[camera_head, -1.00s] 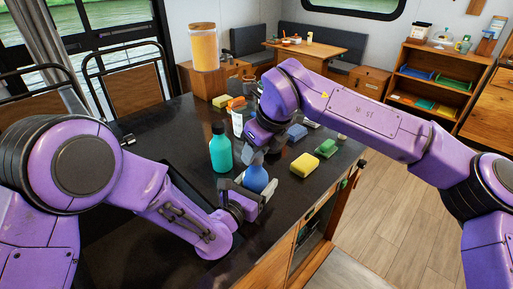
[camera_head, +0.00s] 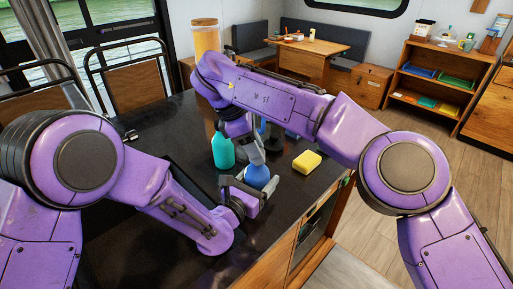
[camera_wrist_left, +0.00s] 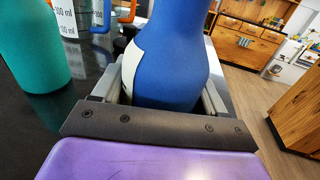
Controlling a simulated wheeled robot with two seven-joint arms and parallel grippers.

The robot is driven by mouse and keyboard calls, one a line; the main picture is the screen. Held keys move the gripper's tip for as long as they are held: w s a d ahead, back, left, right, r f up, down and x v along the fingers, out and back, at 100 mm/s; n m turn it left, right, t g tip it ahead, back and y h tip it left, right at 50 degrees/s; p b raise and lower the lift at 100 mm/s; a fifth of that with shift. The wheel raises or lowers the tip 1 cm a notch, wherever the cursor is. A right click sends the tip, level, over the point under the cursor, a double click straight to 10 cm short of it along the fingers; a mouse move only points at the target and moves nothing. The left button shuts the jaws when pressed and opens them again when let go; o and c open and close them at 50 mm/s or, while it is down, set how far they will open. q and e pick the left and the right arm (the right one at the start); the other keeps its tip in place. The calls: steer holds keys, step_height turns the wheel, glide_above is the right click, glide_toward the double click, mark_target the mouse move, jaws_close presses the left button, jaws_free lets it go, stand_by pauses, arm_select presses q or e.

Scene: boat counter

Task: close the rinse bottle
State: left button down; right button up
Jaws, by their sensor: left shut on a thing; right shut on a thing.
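A blue bottle (camera_head: 257,176), which I take to be the rinse bottle, stands near the counter's front edge. My left gripper (camera_head: 246,190) is shut around its body. In the left wrist view the bottle (camera_wrist_left: 172,55) sits upright between the two fingers, with a white label on its side; its top is out of that frame. My right gripper (camera_head: 254,156) is directly above the bottle, pointing down, its fingers at the bottle's top. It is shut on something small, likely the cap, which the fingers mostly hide.
A teal bottle (camera_head: 222,151) stands close to the left of the blue one. A yellow sponge (camera_head: 307,162) lies to the right. A tall jar (camera_head: 206,38) is behind. My right arm covers much of the counter's back. The dark counter (camera_head: 285,188) is bare at front right.

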steer(key=m, duration=0.2)
steer(key=m+g, duration=0.1)
steer(key=m, duration=0.1)
steer(key=shift+d+g, duration=0.2)
steer(key=shift+g, duration=0.1)
steer(key=shift+w, duration=0.1)
steer(key=o, duration=1)
steer(key=shift+o, duration=0.2)
